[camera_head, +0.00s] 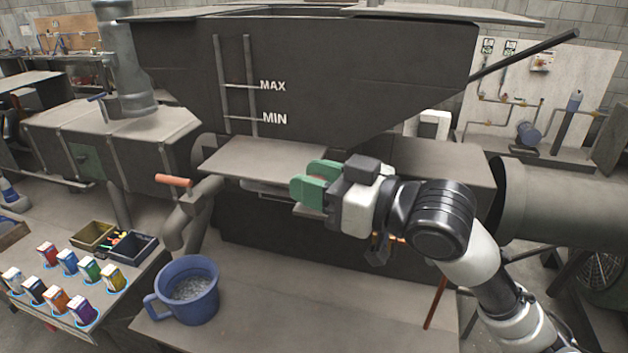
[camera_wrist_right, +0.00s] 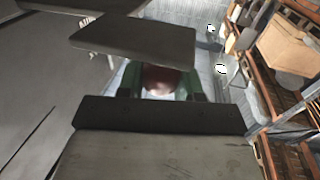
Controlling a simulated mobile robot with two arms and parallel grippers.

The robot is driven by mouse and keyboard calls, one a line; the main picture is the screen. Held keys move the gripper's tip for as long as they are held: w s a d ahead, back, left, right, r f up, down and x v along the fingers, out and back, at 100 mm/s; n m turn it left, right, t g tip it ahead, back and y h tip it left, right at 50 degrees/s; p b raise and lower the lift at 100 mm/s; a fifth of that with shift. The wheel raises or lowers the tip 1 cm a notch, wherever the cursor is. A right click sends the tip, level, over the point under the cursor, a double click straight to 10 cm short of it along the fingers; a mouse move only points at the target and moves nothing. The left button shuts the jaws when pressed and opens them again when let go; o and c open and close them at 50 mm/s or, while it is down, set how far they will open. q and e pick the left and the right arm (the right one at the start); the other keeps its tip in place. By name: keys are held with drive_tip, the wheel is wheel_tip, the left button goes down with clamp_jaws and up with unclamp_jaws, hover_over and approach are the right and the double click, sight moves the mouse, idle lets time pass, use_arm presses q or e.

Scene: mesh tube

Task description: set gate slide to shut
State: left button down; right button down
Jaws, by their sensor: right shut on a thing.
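The dark hopper (camera_head: 320,75) with MAX and MIN marks fills the upper middle of the head view. A flat grey plate (camera_head: 262,157) lies under it, and part of a lower plate shows beneath, mostly hidden behind my right gripper. My right gripper (camera_head: 312,184), with green fingers, is in front of the hopper's lower end. In the right wrist view its green fingers (camera_wrist_right: 163,80) are shut on a dark red, rounded handle, which I take for the gate slide's handle (camera_wrist_right: 164,77). How far the slide is out cannot be told. My left gripper is not in view.
A blue mug (camera_head: 187,290) with grey contents stands on the bench below. An orange-handled lever (camera_head: 174,181) is on a pipe left of my gripper. Several small boxes (camera_head: 60,290) stand on a table at the left. A large pipe (camera_head: 565,205) is at the right.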

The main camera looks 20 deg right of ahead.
drive_tip(key=w+d, duration=0.3)
drive_tip(key=w, duration=0.2)
drive_tip(key=w+d, duration=0.2)
drive_tip(key=w, duration=0.1)
drive_tip(key=shift+w+d+r, duration=0.1)
drive_tip(key=shift+d, duration=0.25)
drive_tip(key=c, duration=1)
unclamp_jaws()
drive_tip(key=shift+w, duration=0.1)
drive_tip(key=shift+o, duration=1.3)
drive_tip(key=shift+w+d, duration=0.1)
drive_tip(key=shift+w, duration=0.05)
drive_tip(key=b+v, duration=0.6)
drive_tip(key=v, duration=0.4)
drive_tip(key=shift+s+d+b, duration=0.3)
drive_tip(key=shift+b, duration=0.05)
